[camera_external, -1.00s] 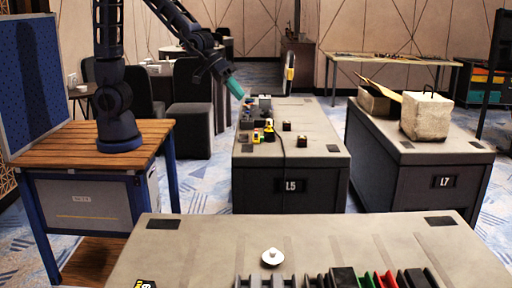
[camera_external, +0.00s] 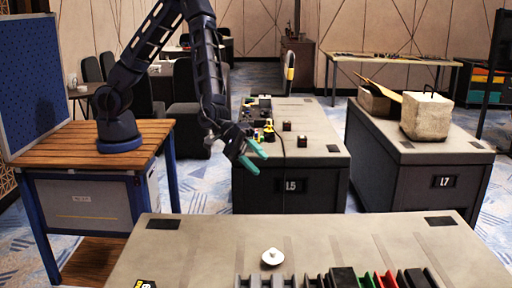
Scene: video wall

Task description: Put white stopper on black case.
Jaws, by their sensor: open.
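The white stopper (camera_external: 272,257) is a small round piece with a knob, lying on the grey top of the near case. My gripper (camera_external: 253,158) has teal fingers that stand apart and hold nothing. It hangs in the air in front of the left edge of the case marked L5, beyond and above the stopper. Two small black cubes sit on the L5 case: one black case-like cube (camera_external: 302,141) at the right and another (camera_external: 286,126) behind it. I cannot tell which is the black case.
Small yellow and dark parts (camera_external: 265,131) crowd the left of the L5 case top (camera_external: 315,120). Slotted holders (camera_external: 345,277) line the near case's front edge. A pale block (camera_external: 427,116) stands on the L7 case.

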